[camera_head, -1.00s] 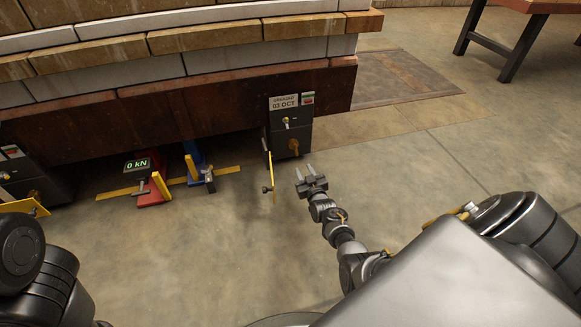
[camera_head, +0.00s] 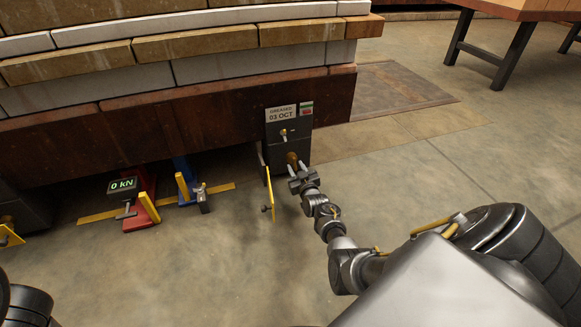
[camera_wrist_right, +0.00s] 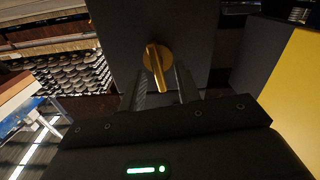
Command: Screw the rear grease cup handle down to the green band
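The dark bearing block (camera_head: 274,155) at the end of the stack has a label reading "GREASED 03 OCT" (camera_head: 281,113) and a small green and red mark (camera_head: 306,108). A brass grease cup with a bar handle (camera_head: 291,158) is on its face, with a smaller fitting (camera_head: 284,134) above. My right gripper (camera_head: 297,172) is close in front of the cup. In the right wrist view the brass handle (camera_wrist_right: 156,68) hangs between the two fingers (camera_wrist_right: 160,88), which are apart; contact cannot be told. A green band on the cup is not discernible. My left gripper is out of view.
A yellow plate (camera_head: 268,192) stands just left of my right gripper and fills the right side of the wrist view (camera_wrist_right: 296,95). A red jack with a "0 kN" display (camera_head: 123,186) and a blue jack (camera_head: 183,170) stand further left.

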